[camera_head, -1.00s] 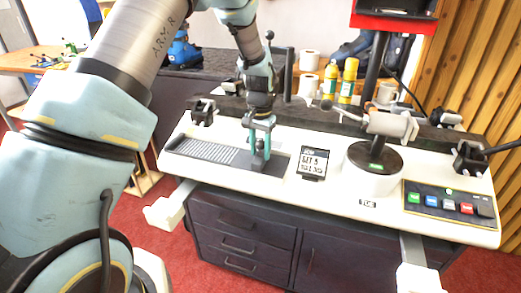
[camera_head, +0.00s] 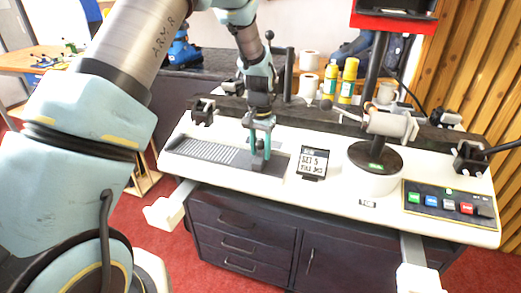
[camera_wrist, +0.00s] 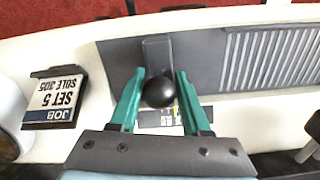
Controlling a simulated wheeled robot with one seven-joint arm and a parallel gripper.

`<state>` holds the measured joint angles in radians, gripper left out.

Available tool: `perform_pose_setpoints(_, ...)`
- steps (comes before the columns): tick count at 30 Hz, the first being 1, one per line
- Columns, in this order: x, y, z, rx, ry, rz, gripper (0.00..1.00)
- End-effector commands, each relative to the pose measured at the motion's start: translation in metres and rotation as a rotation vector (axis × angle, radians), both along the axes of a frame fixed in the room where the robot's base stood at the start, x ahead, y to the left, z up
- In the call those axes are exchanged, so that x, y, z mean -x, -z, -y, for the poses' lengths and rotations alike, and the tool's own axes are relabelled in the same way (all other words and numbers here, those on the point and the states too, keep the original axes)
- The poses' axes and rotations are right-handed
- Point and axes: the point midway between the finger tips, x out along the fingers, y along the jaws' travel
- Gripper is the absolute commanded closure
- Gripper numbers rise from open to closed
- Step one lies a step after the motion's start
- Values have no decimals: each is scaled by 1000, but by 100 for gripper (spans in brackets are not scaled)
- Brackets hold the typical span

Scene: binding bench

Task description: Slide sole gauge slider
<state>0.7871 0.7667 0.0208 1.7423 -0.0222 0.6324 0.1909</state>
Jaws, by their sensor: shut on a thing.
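The sole gauge (camera_head: 205,152) is a dark grey plate with a ribbed, light scale, set on the left of the white bench top. Its slider knob, a black ball (camera_wrist: 159,91), sits at the unribbed end of the plate in the wrist view. My gripper (camera_wrist: 153,88) has its two teal fingers on either side of the knob, shut on it. In the head view my gripper (camera_head: 259,150) is at the right end of the gauge and mostly hides the slider.
A round machine base with a post (camera_head: 374,160) stands right of the card. A button panel (camera_head: 449,203) lies at the bench's right end. Black clamps (camera_head: 203,111) sit at the back edge, with bottles (camera_head: 348,80) behind.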

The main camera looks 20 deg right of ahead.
Motion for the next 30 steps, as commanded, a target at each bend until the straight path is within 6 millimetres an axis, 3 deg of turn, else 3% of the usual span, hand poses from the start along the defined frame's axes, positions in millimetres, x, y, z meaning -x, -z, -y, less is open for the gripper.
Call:
perform_pose_setpoints(4, 7, 0, 8, 1, 7, -1, 100)
perform_pose_setpoints(12, 40, 0, 43, 2, 8, -2, 100)
perform_pose_setpoints(22, 45, 0, 48, 5, 8, -4, 100)
perform_pose_setpoints(23, 45, 0, 48, 5, 8, -4, 52)
perform_pose_setpoints(30, 44, -1, 47, 5, 6, -3, 29)
